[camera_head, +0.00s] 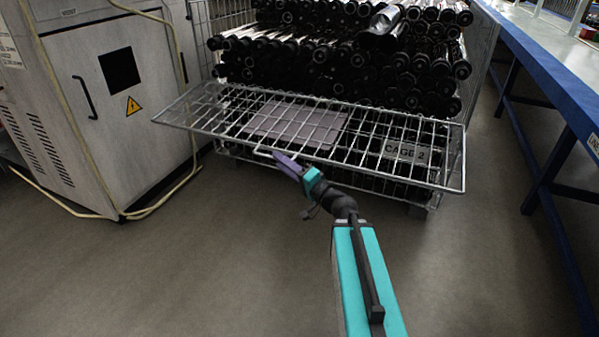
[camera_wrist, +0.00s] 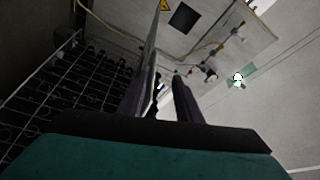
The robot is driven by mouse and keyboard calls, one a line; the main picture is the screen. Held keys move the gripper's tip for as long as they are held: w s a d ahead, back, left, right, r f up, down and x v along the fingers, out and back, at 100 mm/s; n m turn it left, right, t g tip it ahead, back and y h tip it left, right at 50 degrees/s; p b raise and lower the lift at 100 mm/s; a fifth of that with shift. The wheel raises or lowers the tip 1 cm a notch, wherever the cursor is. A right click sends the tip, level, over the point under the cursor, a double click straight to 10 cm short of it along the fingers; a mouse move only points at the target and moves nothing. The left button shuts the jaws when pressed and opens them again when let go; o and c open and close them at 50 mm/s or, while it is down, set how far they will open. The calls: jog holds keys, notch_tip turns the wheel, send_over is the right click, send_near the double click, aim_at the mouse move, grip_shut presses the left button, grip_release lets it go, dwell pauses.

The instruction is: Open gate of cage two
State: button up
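Cage two (camera_head: 436,198) is a wire cage filled with black tubes, with a "CAGE 2" label (camera_head: 407,153) on its front. Its gate (camera_head: 205,117) is a wire mesh panel, folded down and sticking out nearly level from the cage front. A grey plate (camera_head: 297,124) shows at the mesh. My gripper (camera_head: 276,155) is at the gate's outer edge, near a small bar (camera_head: 262,151). In the wrist view, my gripper's fingers (camera_wrist: 167,78) stand apart with a gap between them. Whether the fingers touch the bar is hard to tell.
A grey cabinet (camera_head: 60,60) with a warning sign stands left of the cage, with a yellowish hose along it. A blue-edged table (camera_head: 545,75) runs along the right. The floor (camera_head: 180,260) in front is clear.

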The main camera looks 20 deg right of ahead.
jog(key=shift+s+d+r+p, duration=0.1)
jog(key=shift+s+r+p, duration=0.15)
jog(key=shift+p, duration=0.3)
jog(key=p+v, duration=0.7)
jog(key=p, duration=0.3)
jog(key=shift+f, duration=0.25)
dwell(0.5)
